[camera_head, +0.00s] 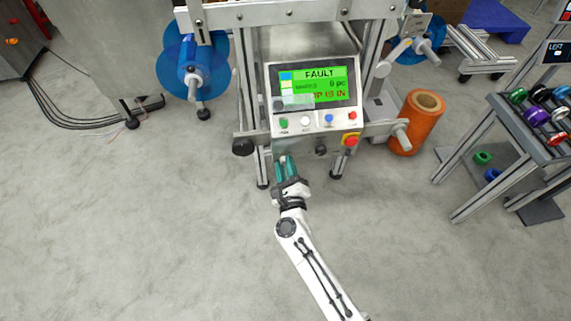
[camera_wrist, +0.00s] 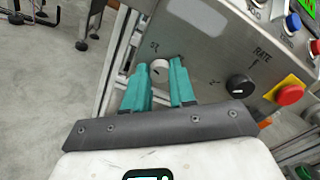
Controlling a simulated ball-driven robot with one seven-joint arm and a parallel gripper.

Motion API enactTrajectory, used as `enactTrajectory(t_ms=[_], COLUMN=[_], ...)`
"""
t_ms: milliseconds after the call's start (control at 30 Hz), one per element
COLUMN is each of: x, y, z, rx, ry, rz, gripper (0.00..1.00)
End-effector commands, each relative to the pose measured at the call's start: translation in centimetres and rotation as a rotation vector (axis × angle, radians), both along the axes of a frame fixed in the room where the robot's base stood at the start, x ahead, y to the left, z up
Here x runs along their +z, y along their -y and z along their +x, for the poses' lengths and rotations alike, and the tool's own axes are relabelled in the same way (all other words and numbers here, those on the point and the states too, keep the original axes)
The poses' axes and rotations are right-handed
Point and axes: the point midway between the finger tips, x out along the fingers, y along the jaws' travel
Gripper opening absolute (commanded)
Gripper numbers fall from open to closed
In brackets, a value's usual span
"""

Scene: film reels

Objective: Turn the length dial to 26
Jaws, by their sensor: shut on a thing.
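My gripper (camera_head: 284,160), with teal fingers, is at the lower left front of the machine's control panel. In the wrist view my gripper (camera_wrist: 160,66) is shut on a pale round dial (camera_wrist: 160,69), one finger on each side. I take this as the length dial; its name is not visible. A small mark stands above it, too small to read surely, and another mark lies to its right. The dial's lower part is hidden between the fingers. In the head view the fingers cover the dial.
A black RATE dial (camera_wrist: 240,86) and a red button on yellow (camera_wrist: 289,92) are to the right. The screen (camera_head: 314,87) shows FAULT and 0 pc. Blue reel (camera_head: 193,72), orange roll (camera_head: 416,122) and a rack of spools (camera_head: 540,112) stand around. The floor in front is clear.

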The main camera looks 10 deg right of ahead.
Motion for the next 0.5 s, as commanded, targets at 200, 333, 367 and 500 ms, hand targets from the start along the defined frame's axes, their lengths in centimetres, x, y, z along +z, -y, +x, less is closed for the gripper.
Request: enactTrajectory(t_ms=[200, 333, 367, 500], x=[0.12, 0.14, 0.14, 0.08], y=[-0.08, -0.04, -0.04, -0.07], z=[-0.03, -0.01, 0.0, -0.02], rx=[0.002, 0.0, 0.0, 0.002], ry=[-0.002, -0.001, -0.001, -0.001], rz=[-0.207, -0.331, -0.36, -0.488], gripper=[0.0, 0.0, 0.0, 0.0])
